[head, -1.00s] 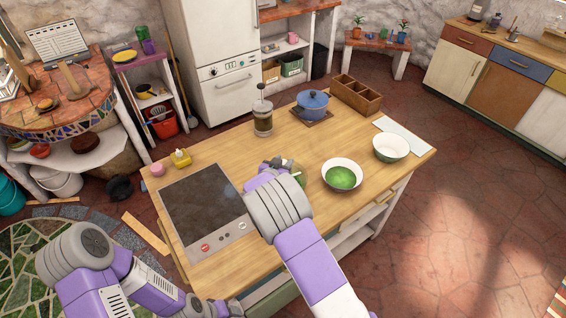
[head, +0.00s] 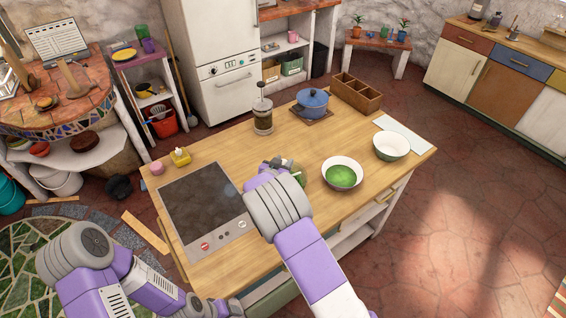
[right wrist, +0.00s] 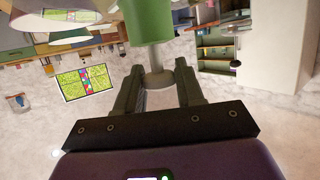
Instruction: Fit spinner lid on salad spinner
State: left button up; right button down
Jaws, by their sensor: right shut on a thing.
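My right gripper (head: 276,166) is low over the middle of the wooden counter, partly hidden by my own wrist. In the right wrist view its fingers (right wrist: 157,80) are closed on a grey knob below a green cylinder (right wrist: 150,20). I take this held piece to be the spinner lid; in the head view only a small greenish part (head: 294,170) shows past the wrist. Right of it stands a white bowl with green contents (head: 342,175). I cannot tell surely which thing is the salad spinner. My left gripper (head: 232,308) is at the bottom edge, its fingers unclear.
A green-and-white bowl (head: 391,147) stands farther right near a pale board (head: 408,136). A French press (head: 262,115), blue pot (head: 312,103) and wooden box (head: 356,95) stand at the back. The dark cooktop (head: 203,205) is left. Bare wood lies between French press and bowls.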

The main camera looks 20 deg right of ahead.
jog(key=shift+f, duration=0.25)
jog(key=c, duration=0.6)
grip_release()
jog(key=v, duration=0.7)
jog(key=shift+s+a+r+b, duration=0.1)
jog(key=shift+s+a+b, duration=0.1)
jog(key=shift+a+b, duration=0.1)
jog(key=shift+d, duration=0.1)
